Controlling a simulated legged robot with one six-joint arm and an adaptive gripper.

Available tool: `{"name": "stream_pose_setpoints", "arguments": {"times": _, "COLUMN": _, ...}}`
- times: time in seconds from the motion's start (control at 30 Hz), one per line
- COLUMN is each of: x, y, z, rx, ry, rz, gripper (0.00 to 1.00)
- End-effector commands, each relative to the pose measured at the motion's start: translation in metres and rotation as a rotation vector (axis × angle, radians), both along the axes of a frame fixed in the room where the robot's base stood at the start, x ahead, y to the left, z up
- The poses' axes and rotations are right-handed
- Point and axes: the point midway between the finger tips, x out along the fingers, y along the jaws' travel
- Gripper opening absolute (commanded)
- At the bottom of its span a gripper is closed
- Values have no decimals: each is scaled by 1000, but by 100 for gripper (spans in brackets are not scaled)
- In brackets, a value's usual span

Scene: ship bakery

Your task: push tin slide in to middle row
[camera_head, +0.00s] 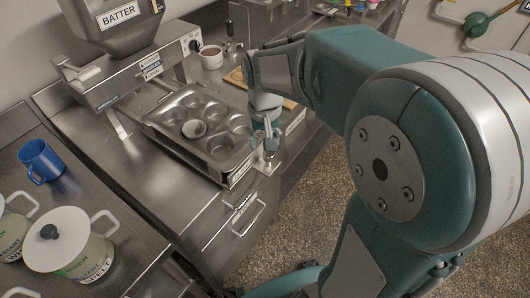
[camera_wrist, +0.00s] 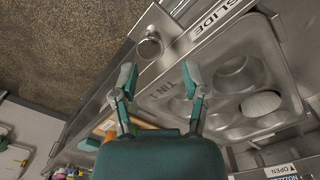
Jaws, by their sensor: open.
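The muffin tin (camera_head: 197,125) sits on the slide on the steel counter, below and right of the batter dispenser. In the wrist view the tin (camera_wrist: 222,82) carries the mark "TIN 1", and one of its cups holds something pale (camera_wrist: 260,103). The slide (camera_wrist: 195,30) has a label along its front edge and a round knob (camera_wrist: 149,45). My gripper (camera_head: 266,143) is at the tin's front right corner, by the slide's front edge. In the wrist view my gripper (camera_wrist: 158,80) is open, its fingers apart with nothing between them; the knob lies beyond the fingertips.
The batter dispenser (camera_head: 118,22) stands over the counter behind the tin. A blue mug (camera_head: 41,161) and white-lidded jars (camera_head: 57,238) stand at the left. Open floor (camera_head: 300,210) lies in front of the counter.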

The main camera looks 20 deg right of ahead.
Motion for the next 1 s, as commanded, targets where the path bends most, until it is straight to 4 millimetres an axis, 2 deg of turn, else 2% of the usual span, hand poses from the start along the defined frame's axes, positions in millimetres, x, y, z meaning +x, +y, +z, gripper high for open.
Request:
{"name": "stream_pose_setpoints", "arguments": {"times": 0.1, "x": -1, "y": -4, "z": -23, "rx": 3, "ry": 5, "rz": -2, "gripper": 59}}
{"name": "stream_pose_setpoints", "arguments": {"times": 0.3, "x": 0, "y": -3, "z": -47, "rx": 2, "ry": 3, "rz": -2, "gripper": 59}}
{"name": "stream_pose_setpoints", "arguments": {"times": 0.67, "x": 0, "y": -1, "z": -53, "rx": 0, "ry": 0, "rz": -1, "gripper": 59}}
{"name": "stream_pose_setpoints", "arguments": {"times": 0.7, "x": 0, "y": -1, "z": -53, "rx": 0, "ry": 0, "rz": -1, "gripper": 41}}
{"name": "stream_pose_setpoints", "arguments": {"times": 0.8, "x": 0, "y": -1, "z": -53, "rx": 1, "ry": 1, "rz": -2, "gripper": 0}}
{"name": "stream_pose_setpoints", "arguments": {"times": 1.0, "x": 0, "y": -1, "z": -53, "rx": 0, "ry": 1, "rz": -1, "gripper": 0}}
